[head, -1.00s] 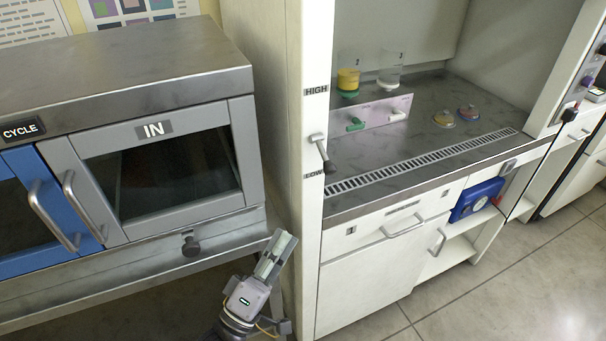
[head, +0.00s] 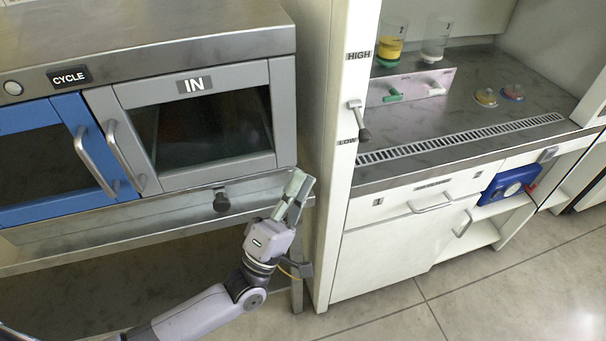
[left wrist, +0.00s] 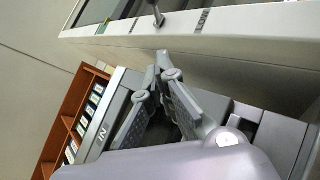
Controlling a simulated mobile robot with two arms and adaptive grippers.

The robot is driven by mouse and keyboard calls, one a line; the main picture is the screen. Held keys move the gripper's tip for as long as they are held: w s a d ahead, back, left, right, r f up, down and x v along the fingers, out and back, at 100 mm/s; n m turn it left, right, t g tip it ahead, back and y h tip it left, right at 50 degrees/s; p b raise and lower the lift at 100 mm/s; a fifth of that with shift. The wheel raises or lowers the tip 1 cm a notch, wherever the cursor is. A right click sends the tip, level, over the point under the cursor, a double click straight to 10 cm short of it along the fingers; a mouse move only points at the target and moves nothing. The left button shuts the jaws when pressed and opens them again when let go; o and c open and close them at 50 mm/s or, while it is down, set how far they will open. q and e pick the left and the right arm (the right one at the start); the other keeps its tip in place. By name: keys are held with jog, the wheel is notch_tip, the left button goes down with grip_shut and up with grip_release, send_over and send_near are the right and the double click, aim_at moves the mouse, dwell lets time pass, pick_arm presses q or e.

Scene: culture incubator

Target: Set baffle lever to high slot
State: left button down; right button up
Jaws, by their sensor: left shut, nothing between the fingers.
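The baffle lever (head: 360,119) is on the white front post of the hood in the head view. Its dark knob hangs down close to the LOW label (head: 347,141). The HIGH label (head: 358,56) is further up the same post. The lever's dark knob also shows at the top of the left wrist view (left wrist: 158,18). My left gripper (head: 300,185) is shut and empty, below and left of the lever and apart from it. In the left wrist view its fingertips (left wrist: 161,56) meet, pointing toward the post. My right gripper is not in view.
The hood's worktop (head: 430,148) holds cups and small coloured items. Open floor lies in front of the hood cupboard (head: 385,250).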

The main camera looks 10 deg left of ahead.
pick_arm(q)
jog(key=p, duration=0.2)
send_near(353, 109)
jog(key=w+a+r, duration=0.2)
jog(key=d, duration=0.1)
jog(key=d+p, duration=0.1)
jog(key=w+d+r, duration=0.1)
jog(key=shift+d, duration=0.25)
jog(key=shift+p, duration=0.3)
